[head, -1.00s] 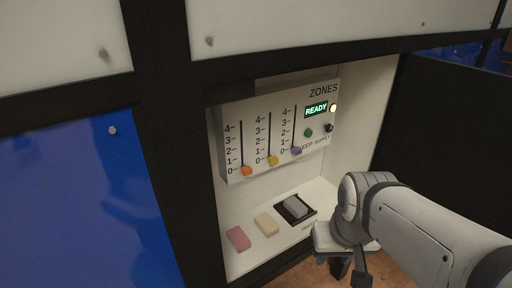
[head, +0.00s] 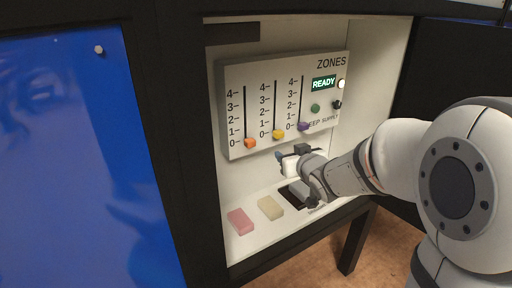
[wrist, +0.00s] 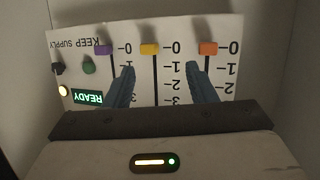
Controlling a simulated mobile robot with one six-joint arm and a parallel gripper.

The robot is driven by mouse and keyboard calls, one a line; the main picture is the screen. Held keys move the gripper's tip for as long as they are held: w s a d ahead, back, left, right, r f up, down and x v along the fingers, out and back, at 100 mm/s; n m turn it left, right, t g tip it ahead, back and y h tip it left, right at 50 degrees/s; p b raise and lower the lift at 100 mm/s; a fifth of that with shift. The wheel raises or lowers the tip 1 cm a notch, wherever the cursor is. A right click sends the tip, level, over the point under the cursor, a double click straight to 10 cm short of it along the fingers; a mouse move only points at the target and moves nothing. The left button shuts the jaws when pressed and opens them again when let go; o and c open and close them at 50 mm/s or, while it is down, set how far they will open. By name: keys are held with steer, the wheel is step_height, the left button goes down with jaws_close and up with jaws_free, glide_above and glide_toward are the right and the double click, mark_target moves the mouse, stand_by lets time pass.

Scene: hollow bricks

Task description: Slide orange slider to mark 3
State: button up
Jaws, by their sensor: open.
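The orange slider (head: 250,143) sits at mark 0, the bottom of the leftmost scale on the white ZONES panel (head: 236,150). The yellow slider (head: 278,134) and the purple slider (head: 303,126) are also at 0. In the wrist view the panel appears upside down, with the orange slider (wrist: 208,48) at the upper right. My gripper (wrist: 158,75) is open and empty in front of the panel. Its fingers appear on either side of the yellow slider's column, apart from the orange slider. In the head view my gripper (head: 280,158) is below the yellow and purple sliders.
The display (head: 324,83) reads READY beside a lit lamp (head: 341,84), a green button (head: 315,108) and a black knob (head: 337,104). A pink block (head: 240,221) and a cream block (head: 270,208) lie on the shelf. A grey block in a black tray (head: 291,198) is partly hidden by my arm.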

mark_target(252, 143)
steer(key=w+a+n+y+b, duration=0.1)
steer(key=w+a, duration=0.1)
steer(key=a, duration=0.1)
steer(key=w+a+f+y+b, duration=0.1)
steer(key=w+a+y, duration=0.1)
steer(key=w+a, duration=0.1)
steer(key=w+a+n+t+y+b, duration=0.1)
steer(key=w+a+y, duration=0.1)
steer(key=a, duration=0.3)
steer(key=shift+w+f+n, duration=0.3)
steer(key=shift+w, duration=0.15)
jaws_close()
